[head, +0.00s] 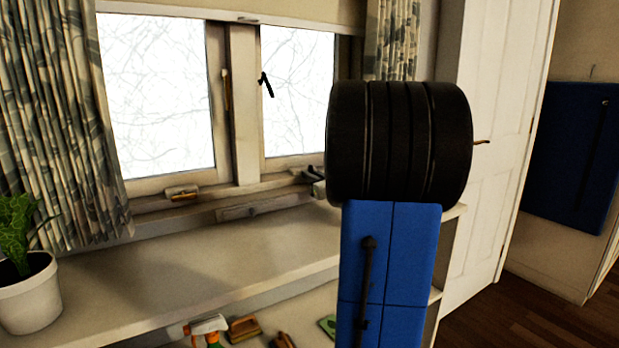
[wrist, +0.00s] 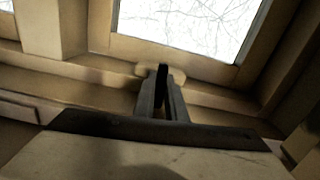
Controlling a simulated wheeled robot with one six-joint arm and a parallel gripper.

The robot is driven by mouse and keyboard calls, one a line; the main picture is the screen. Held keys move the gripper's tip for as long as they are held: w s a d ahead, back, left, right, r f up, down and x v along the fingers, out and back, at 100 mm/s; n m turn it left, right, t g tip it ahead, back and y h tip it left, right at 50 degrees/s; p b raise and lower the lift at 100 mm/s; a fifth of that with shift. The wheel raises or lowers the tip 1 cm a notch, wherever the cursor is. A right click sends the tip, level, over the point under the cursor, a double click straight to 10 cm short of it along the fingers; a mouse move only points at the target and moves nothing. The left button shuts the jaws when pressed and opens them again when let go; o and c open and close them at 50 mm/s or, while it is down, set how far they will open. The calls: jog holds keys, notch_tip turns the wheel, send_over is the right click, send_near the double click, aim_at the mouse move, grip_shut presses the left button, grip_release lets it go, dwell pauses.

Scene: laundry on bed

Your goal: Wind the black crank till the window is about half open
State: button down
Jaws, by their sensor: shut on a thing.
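In the wrist view my gripper (wrist: 160,92) is shut on the black crank (wrist: 162,73), a thin dark upright piece between the fingertips. A small pale mount shows just behind it on the window's lower frame. In the head view part of my gripper (head: 313,180) shows at the sill, and my arm hides most of it and the crank. The window (head: 296,90) is a bright pane in a cream frame above the crank. I cannot tell from these views how far it stands open.
A second pane (head: 160,95) lies to the left, with a black latch (head: 265,84) near the middle post. A curtain (head: 70,120) and potted plant (head: 28,285) stand at the left. A spray bottle (head: 207,328) and brushes (head: 244,329) lie below the bare shelf (head: 170,270).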

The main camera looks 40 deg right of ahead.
jog(key=n, duration=0.4)
jog(key=shift+r+n, duration=0.2)
jog(key=shift+n, duration=0.1)
jog(key=n, duration=0.3)
jog(key=shift+n, duration=0.4)
jog(key=n, duration=0.4)
jog(key=shift+a+n, duration=0.1)
jog(key=shift+n, duration=2)
jog(key=c, duration=1.8)
grip_release()
jog(key=shift+f, duration=0.1)
jog(key=shift+s, duration=0.1)
